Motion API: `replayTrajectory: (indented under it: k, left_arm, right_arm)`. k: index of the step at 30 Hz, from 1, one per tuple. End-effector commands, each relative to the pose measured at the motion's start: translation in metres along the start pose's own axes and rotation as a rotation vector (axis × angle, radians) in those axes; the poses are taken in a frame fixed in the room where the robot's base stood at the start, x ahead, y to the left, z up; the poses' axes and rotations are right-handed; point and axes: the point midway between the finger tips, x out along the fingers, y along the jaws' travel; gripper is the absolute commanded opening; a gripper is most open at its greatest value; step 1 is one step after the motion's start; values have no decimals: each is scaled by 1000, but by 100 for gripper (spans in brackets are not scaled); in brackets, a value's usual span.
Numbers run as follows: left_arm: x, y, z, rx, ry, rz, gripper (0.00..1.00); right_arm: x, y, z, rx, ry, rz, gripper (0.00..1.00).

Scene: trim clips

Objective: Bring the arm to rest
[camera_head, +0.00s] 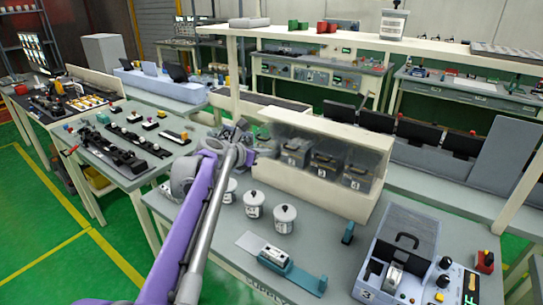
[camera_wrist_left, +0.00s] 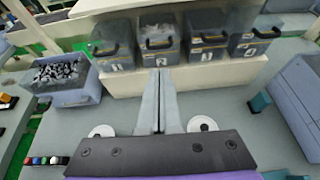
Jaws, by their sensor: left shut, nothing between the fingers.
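My purple left arm (camera_head: 190,230) reaches up from the bottom of the head view over the grey supply table. Its gripper (camera_head: 243,140) is near the left end of the cream bin rack, partly hidden by the arm and wrist. In the left wrist view the two grey fingers (camera_wrist_left: 160,75) are together with nothing between them. They point toward the row of numbered bins. I cannot tell the exact gap to the rack. My right arm and gripper are not in view.
The cream rack (camera_head: 300,190) holds dark-lidded bins (camera_head: 327,165). White lidded canisters (camera_head: 285,217) stand in front of it. A blue-grey fixture (camera_head: 285,268) and a machine with buttons (camera_head: 400,262) are nearer. A tub of dark parts (camera_wrist_left: 62,80) is left of the fingers.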

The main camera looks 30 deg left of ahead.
Motion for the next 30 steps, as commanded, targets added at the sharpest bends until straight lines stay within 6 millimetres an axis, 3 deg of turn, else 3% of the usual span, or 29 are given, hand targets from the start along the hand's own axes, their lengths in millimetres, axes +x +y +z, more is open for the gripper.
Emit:
replayTrajectory:
  k: [4,11,14,16,20,24,27,30]
  left_arm:
    - [-14,1,2,0,0,2,0]
    - [-17,-2,3,9,2,-1,0]
    - [-20,-20,-4,102,26,-24,0]
    - [-25,-47,-17,259,62,-61,0]
    - [-48,-120,-64,738,149,-187,0]
    - [-90,-190,-137,1363,209,-384,0]
    - [-124,-225,-193,1807,218,-544,0]
    - [-155,-244,-245,2207,200,-706,0]
  right_arm:
    - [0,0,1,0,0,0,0]
    - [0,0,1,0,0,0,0]
    - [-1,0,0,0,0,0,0]
    - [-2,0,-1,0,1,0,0]
    - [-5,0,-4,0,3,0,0]
    - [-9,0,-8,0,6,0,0]
    - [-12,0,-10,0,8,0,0]
    - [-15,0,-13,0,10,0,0]
